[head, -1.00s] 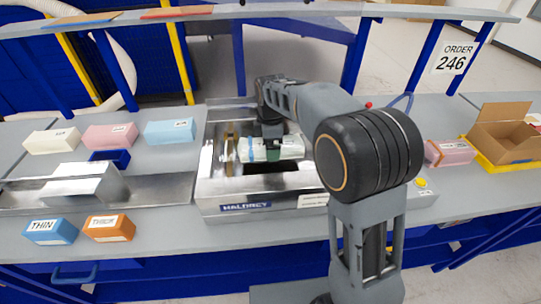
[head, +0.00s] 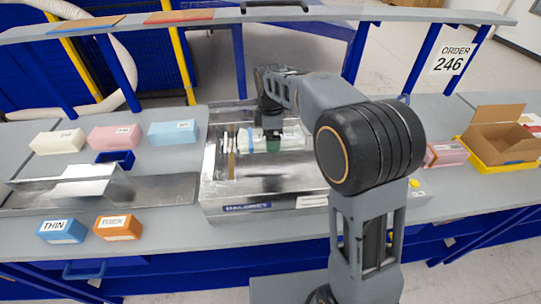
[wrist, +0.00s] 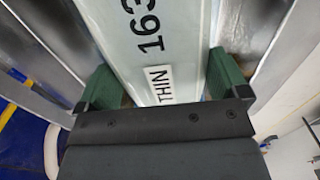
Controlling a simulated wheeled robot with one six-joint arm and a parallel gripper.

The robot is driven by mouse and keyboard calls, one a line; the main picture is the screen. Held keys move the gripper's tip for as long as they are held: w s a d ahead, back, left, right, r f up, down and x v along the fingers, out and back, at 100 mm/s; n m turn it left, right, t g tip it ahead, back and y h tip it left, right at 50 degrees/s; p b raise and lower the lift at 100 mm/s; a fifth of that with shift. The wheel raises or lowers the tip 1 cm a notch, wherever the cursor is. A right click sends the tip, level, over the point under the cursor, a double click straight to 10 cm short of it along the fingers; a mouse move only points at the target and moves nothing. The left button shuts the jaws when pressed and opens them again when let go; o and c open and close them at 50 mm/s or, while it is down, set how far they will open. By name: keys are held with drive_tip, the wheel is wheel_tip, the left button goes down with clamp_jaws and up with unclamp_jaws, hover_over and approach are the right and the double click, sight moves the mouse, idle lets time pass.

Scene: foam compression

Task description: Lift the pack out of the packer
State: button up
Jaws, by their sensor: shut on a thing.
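The pack (head: 290,141) is a pale, whitish-green bar at the back part of the steel packer (head: 262,207). In the wrist view the pack (wrist: 165,35) shows the print "163" and a "THIN" label. My gripper (head: 271,137) reaches down over the pack from behind and above. In the wrist view its two green fingers (wrist: 160,80) stand on either side of the pack, shut on it. The packer's bright metal floor shows in front of the pack. How far the pack is clear of the packer cannot be told.
A steel chute (head: 100,188) lies at the left. Cream (head: 58,142), pink (head: 114,137) and light-blue (head: 173,133) blocks stand behind it, blue (head: 61,231) and orange (head: 118,228) ones in front. An open carton (head: 500,137) in a yellow tray stands at the right.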

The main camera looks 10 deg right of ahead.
drive_tip(key=shift+r, duration=0.1)
idle(0.3)
drive_tip(key=shift+r+p, duration=2.1)
drive_tip(key=shift+r, duration=0.35)
drive_tip(key=shift+f, duration=0.1)
